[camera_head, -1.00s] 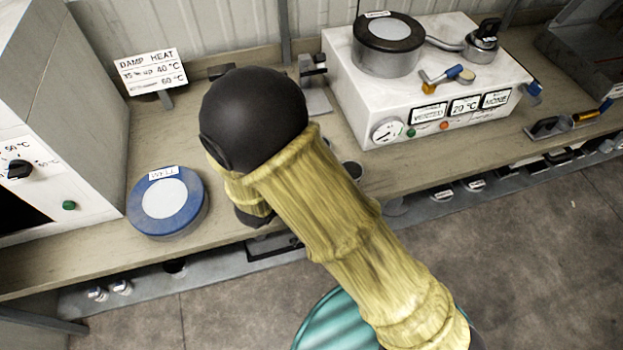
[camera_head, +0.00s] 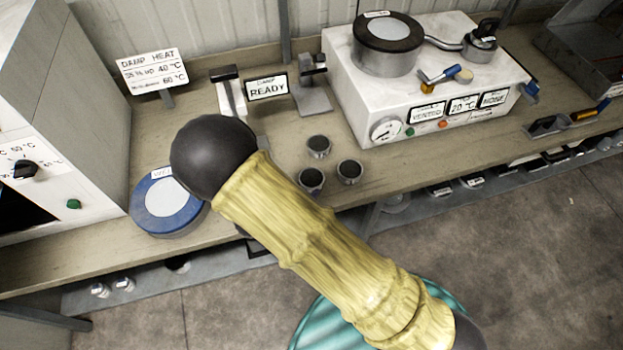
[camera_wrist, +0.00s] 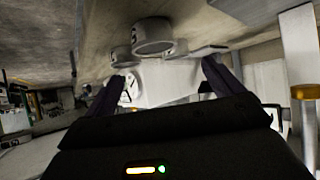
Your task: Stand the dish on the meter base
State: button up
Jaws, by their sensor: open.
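Three small dark-rimmed round dishes stand on the bench in the head view: a rear dish (camera_head: 318,146), a right dish (camera_head: 349,171) and a front dish (camera_head: 311,180). In the wrist view they show upside down, the nearest one (camera_wrist: 153,36) above the finger gap. I cannot tell which dish is the task's. The meter base is not clearly marked; a white box (camera_head: 365,108) with a dial gauge and a round pot on top stands at the back right. My gripper (camera_wrist: 162,72) is open and empty, apart from the dishes; my arm hides it in the head view.
A blue round unit (camera_head: 168,205) with a pale top sits at the left, partly behind my arm. A damp heat sign (camera_head: 153,72), a READY sign (camera_head: 267,88) and a metal stand (camera_head: 311,90) are along the back. A white cabinet (camera_head: 70,110) stands far left.

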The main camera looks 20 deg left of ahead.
aim_at(311, 178)
jog(key=p+x, duration=0.1)
jog(key=x, duration=0.5)
jog(key=shift+w+f, duration=0.1)
jog(key=shift+w, duration=0.05)
jog(key=shift+w+d+f+p, duration=0.1)
jog(key=shift+w+f+p, duration=0.05)
jog(key=shift+p, duration=0.15)
jog(key=shift+s+d+f+p+x, duration=0.15)
jog(key=shift+p+x, duration=0.45)
jog(key=shift+x, duration=0.65)
jog(key=shift+s+d+f+p+x, duration=0.1)
jog(key=shift+p+x, duration=0.45)
jog(key=shift+x, duration=0.7)
jog(key=c, duration=1.2)
jog(key=shift+r, duration=0.1)
jog(key=shift+r+b, duration=1.3)
jog(key=shift+r, duration=3.65)
